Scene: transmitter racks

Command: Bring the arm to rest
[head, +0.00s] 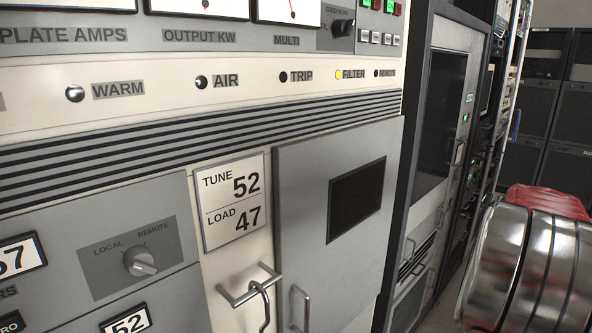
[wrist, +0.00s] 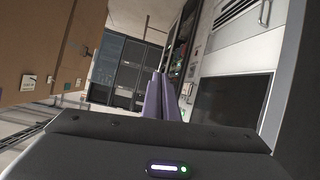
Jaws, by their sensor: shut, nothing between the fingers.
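My gripper (wrist: 163,76) shows in the wrist view as two purple fingers close together, shut and empty. They point down the aisle between the racks and touch nothing that I can see. In the head view my arm shows only as a shiny metal joint with a red part at the lower right edge; the gripper is out of that view.
The transmitter front (head: 195,110) fills the left of the head view, with a grey door (head: 310,235), a pull handle (head: 250,290) and a LOCAL/REMOTE knob (head: 139,261). Dark racks (wrist: 125,72) stand at the aisle's far end. A brown cabinet (wrist: 50,45) is at left in the wrist view.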

